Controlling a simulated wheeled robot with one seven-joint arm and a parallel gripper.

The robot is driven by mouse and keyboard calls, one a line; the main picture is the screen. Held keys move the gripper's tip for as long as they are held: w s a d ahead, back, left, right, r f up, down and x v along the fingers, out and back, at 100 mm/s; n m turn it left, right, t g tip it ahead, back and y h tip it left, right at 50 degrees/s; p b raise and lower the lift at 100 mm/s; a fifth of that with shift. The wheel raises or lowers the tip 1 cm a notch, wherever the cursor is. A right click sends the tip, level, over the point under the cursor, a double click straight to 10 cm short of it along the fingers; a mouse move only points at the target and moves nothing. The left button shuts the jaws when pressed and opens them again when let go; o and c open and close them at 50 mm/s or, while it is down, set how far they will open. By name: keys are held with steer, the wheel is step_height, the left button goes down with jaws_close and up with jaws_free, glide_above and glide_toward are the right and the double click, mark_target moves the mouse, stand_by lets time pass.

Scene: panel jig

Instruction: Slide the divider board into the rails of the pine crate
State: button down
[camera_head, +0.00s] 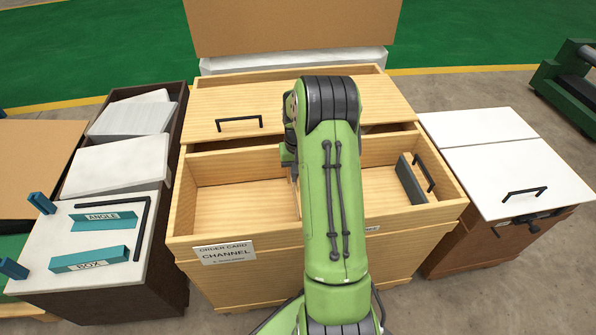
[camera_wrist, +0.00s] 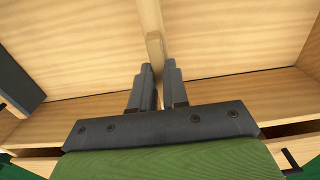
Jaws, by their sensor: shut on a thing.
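The pine crate (camera_head: 235,240) stands in the middle of the head view, with its front part open and a card reading "CHANNEL" on its front. My arm crosses it and hides the middle of the opening. In the wrist view my gripper (camera_wrist: 158,78) is shut on the upper edge of a pale wooden strip, which looks like the divider board (camera_wrist: 152,20) seen edge-on. Crate floor shows on both sides of it. I cannot tell whether its ends sit in the rails; the rails are not clearly visible.
A dark grey plate (camera_head: 411,180) stands by the crate's right wall near a black handle (camera_head: 424,172). A wooden lid (camera_head: 290,100) covers the back. A bench with teal samples (camera_head: 90,258) is left; a white-topped cabinet (camera_head: 510,175) is right.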

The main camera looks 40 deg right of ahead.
steer(key=shift+f, duration=1.35)
steer(key=c, duration=1.1)
jaws_free()
steer(key=shift+o, duration=0.2)
step_height(320, 180, up, 16)
steer(key=p, duration=0.5)
steer(key=shift+f+p, duration=0.15)
steer(key=shift+p, duration=0.2)
